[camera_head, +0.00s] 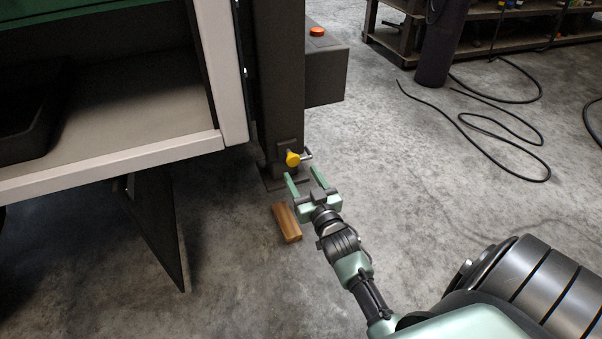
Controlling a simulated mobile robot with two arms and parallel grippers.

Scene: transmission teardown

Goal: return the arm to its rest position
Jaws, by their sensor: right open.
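My right arm comes in from the lower right. Its gripper (305,178) is open, with two pale green fingers spread apart and no object visible between them. The fingertips are close to a yellow knob (293,159) low on a dark post. I cannot tell whether they touch it. My left gripper is not in view.
A wooden block (287,223) lies on the floor beside my gripper. A dark post (279,85) carries a box with an orange button (317,32). A light-framed bench (120,163) holds a black tray (30,125). Black cables (500,135) lie on open concrete floor.

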